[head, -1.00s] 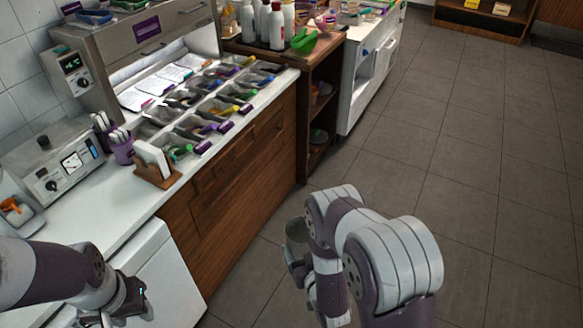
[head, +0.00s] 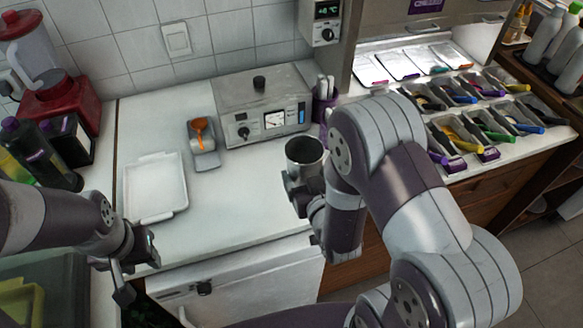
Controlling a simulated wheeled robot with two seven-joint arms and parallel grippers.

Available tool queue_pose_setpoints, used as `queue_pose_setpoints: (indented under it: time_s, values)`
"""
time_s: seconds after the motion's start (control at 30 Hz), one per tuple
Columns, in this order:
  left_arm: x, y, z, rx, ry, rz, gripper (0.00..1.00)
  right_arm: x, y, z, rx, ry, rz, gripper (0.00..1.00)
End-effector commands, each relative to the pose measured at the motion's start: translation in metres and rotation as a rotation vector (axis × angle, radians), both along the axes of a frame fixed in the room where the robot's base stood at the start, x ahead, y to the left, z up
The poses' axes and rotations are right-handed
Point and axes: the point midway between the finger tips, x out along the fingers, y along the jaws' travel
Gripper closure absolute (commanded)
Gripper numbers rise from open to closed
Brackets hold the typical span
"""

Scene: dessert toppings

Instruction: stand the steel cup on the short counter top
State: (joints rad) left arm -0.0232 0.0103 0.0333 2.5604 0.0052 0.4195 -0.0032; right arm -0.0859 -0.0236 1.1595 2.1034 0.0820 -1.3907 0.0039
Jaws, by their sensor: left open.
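The steel cup (head: 304,158) is upright, with its open mouth up, in my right gripper (head: 303,188). The gripper's fingers are largely hidden by the cup and my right forearm. The cup shows against the right part of the white short counter top (head: 235,205), near its front edge; I cannot tell its height above it. My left gripper (head: 132,272) is open and empty, low at the left, in front of the counter.
On the counter are a white tray (head: 130,190), a small grey holder with an orange scoop (head: 203,145), a steel machine (head: 265,110) and a purple cup of utensils (head: 322,108). A red blender (head: 60,105) and bottles stand left. The counter's middle is bare.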

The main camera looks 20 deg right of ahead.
Motion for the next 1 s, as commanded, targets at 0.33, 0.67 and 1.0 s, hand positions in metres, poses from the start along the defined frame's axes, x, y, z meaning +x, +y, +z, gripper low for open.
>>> queue_pose_setpoints:
  time_s: [0.33,0.67,1.0]
  values:
    - [0.0,0.0,0.0,0.0,0.0,0.0,0.57,0.074,-0.033,-0.048,-0.001,-0.002,-0.001,0.64]
    - [0.0,0.0,0.001,0.0,0.0,0.0,0.57,0.078,-0.034,-0.09,-0.001,-0.003,0.001,0.64]
    - [0.0,0.0,-0.003,0.0,0.0,0.0,0.57,0.078,-0.034,-0.095,-0.001,-0.002,0.001,0.18]
